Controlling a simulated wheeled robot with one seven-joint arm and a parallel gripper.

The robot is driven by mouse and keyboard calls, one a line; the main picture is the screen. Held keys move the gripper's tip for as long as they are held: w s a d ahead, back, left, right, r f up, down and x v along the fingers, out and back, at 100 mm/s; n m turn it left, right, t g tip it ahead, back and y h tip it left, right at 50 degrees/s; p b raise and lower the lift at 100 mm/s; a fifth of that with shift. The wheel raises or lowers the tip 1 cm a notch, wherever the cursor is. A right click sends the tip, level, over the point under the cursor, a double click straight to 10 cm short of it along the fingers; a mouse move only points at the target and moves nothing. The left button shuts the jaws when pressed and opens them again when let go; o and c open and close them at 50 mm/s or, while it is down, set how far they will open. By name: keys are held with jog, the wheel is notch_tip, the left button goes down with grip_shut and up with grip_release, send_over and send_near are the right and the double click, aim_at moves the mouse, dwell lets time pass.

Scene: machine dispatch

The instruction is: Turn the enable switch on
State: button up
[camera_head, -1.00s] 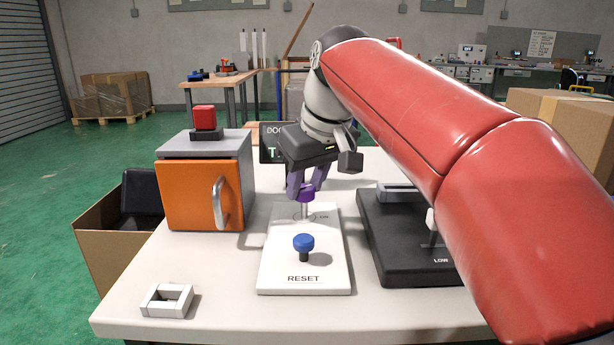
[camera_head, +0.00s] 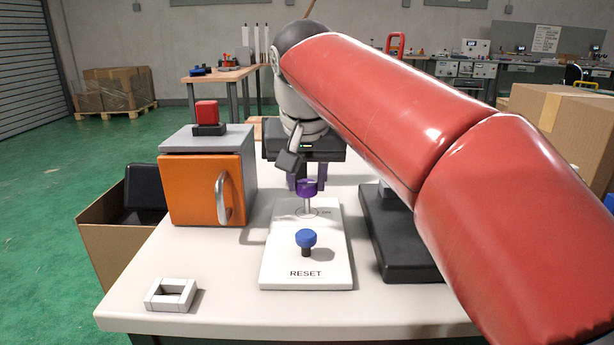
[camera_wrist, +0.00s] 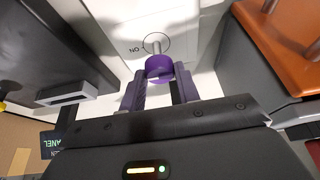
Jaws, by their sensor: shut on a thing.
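The enable switch is a thin metal stem with a purple knob (camera_head: 307,188) on a white panel (camera_head: 333,270), inside a ring with the word ON on its right. The stem looks about upright in the head view. The knob also shows in the wrist view (camera_wrist: 157,68). My gripper (camera_head: 307,184) is behind the knob, its purple fingers on either side of it. In the wrist view, my gripper (camera_wrist: 161,82) is shut on the knob, and ON stands left of the ring. The exact finger contact is partly hidden.
A blue RESET knob (camera_head: 305,239) stands in front on the same panel. An orange-doored box (camera_head: 200,190) with a red button (camera_head: 206,113) is left. A black base (camera_head: 395,250) is right, partly behind my arm. A white frame (camera_head: 171,294) lies front left.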

dwell(0.4)
jog(key=o, duration=1)
jog(key=shift+r, duration=0.1)
jog(key=v, duration=0.7)
jog(key=shift+s+r, duration=0.15)
jog(key=shift+r, duration=0.15)
jog(key=shift+s, duration=0.1)
